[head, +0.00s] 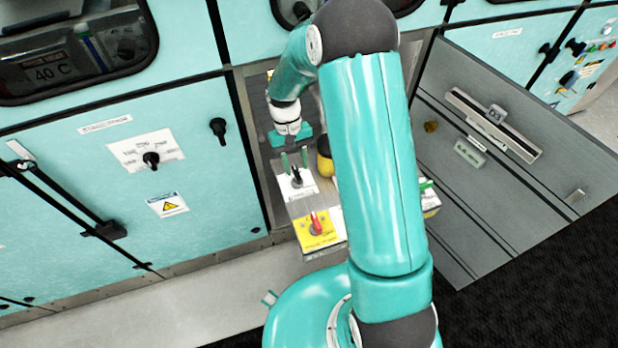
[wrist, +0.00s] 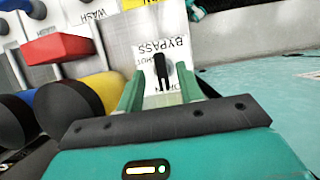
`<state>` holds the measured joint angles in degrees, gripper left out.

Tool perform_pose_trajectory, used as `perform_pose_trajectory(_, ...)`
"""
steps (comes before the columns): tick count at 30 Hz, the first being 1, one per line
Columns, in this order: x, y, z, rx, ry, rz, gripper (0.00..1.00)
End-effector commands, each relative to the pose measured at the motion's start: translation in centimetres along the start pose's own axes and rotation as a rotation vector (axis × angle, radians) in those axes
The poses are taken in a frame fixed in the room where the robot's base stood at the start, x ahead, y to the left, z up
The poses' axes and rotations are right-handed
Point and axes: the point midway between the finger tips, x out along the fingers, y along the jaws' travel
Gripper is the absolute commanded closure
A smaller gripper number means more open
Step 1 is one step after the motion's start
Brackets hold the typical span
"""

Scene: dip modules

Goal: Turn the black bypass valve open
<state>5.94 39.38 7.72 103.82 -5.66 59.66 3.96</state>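The black bypass valve (wrist: 162,70) is a narrow black handle on a white plate marked BYPASS (wrist: 178,58). In the wrist view the handle stands nearly upright in the picture, and smaller lettering beside it is partly hidden. My gripper (wrist: 160,78) is open, with one green finger on each side of the handle and a visible gap on both sides. In the head view the valve (head: 296,176) sits on its white plate, just below my gripper (head: 294,160). I cannot tell whether the fingertips reach down past the handle's top.
A red valve (head: 316,225) on a yellow plate sits nearer my body. Yellow and blue round parts (wrist: 75,105) and a red block (wrist: 58,48) lie left of my gripper in the wrist view. A teal cabinet wall (head: 110,190) and an open grey door (head: 500,190) flank the recess.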

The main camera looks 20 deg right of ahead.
Motion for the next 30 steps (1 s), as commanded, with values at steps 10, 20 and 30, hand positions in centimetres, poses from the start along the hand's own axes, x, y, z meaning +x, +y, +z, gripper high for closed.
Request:
perform_pose_trajectory(10,-3.3,-0.1,6.0,-0.001,0.003,0.0,0.64)
perform_pose_trajectory(20,-3.9,-0.1,12.5,0.0,0.001,0.0,0.64)
perform_pose_trajectory(30,-3.9,-0.2,16.6,-0.001,0.001,0.0,0.64)
